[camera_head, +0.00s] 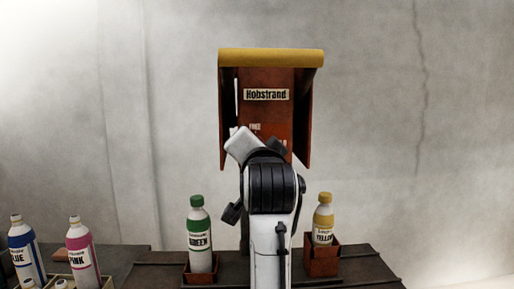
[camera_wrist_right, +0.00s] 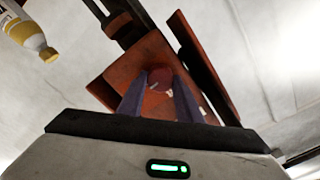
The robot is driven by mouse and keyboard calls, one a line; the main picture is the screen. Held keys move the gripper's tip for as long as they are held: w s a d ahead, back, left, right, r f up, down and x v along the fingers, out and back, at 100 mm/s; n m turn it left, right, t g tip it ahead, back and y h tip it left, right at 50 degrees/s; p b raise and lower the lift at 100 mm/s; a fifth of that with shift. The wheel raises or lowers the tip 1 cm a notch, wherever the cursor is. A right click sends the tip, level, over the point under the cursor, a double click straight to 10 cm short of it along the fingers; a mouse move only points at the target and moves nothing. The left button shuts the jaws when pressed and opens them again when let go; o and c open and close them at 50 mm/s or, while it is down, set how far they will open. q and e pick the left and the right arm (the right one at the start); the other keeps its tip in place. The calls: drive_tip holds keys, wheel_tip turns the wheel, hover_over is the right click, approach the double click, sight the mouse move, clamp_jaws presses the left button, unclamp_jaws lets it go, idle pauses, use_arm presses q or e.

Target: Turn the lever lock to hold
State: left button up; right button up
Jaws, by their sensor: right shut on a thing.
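A rust-red panel with side walls and a yellow hood stands against the wall (camera_head: 277,77), with a "Hobstrand" plate. Small white labels sit lower on the panel, partly covered by my right arm, and I cannot read them fully. In the right wrist view a dark red round knob (camera_wrist_right: 160,74), seemingly the lever lock, sits on the panel face (camera_wrist_right: 125,75). My right gripper (camera_wrist_right: 160,92) has its two fingers on either side of this knob and is shut on it. The head view hides the knob and fingers behind my arm. My left gripper is not in view.
A green-capped bottle (camera_head: 200,240) and a yellow-capped bottle (camera_head: 323,218) stand in red holders on either side of my right arm. Blue (camera_head: 24,252) and pink (camera_head: 82,252) bottles stand at the lower left. The wall beside the panel is bare.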

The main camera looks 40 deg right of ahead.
idle(0.4)
drive_tip(key=o, duration=1)
drive_tip(key=shift+o, duration=0.2)
drive_tip(key=shift+r, duration=0.15)
wheel_tip(320, 180, up, 10)
drive_tip(key=shift+f+p, duration=0.1)
drive_tip(key=shift+p, duration=0.35)
